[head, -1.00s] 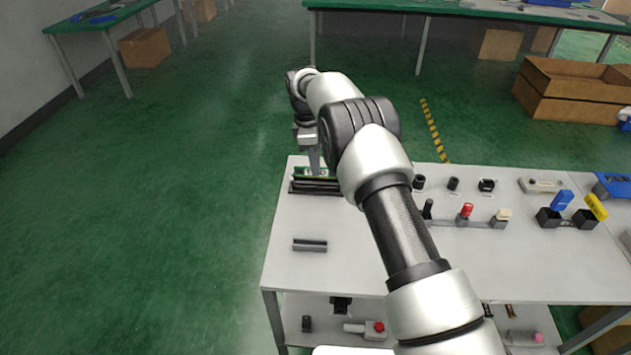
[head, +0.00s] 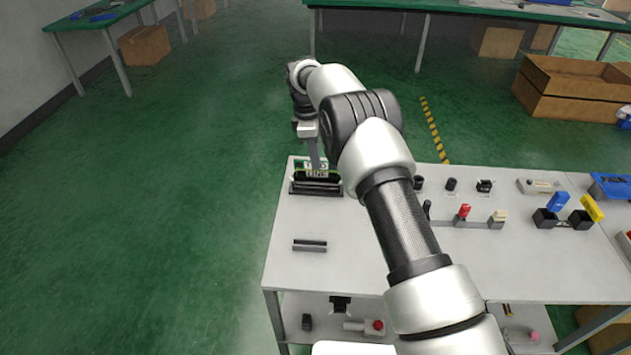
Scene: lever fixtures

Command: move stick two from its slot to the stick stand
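A thin green memory-like stick (head: 318,174) with dark chips and a pale label stands upright at the far left of the table, at the black slot block (head: 315,188). My gripper (head: 314,164) points down onto the top edge of this stick and appears shut on it. The fingertips are small, and the arm hides part of the area. The stick shows above the slots; whether its lower edge is clear of them I cannot tell. I cannot read which number it bears. A small dark grooved holder (head: 310,245), which looks like the stick stand, lies nearer on the table and looks empty.
The white table (head: 290,220) is bare between the slot block and the grooved holder. To the right of my arm are several knobs, levers with a red handle (head: 463,212), and blue and yellow rockers (head: 575,210). A lower shelf holds small parts.

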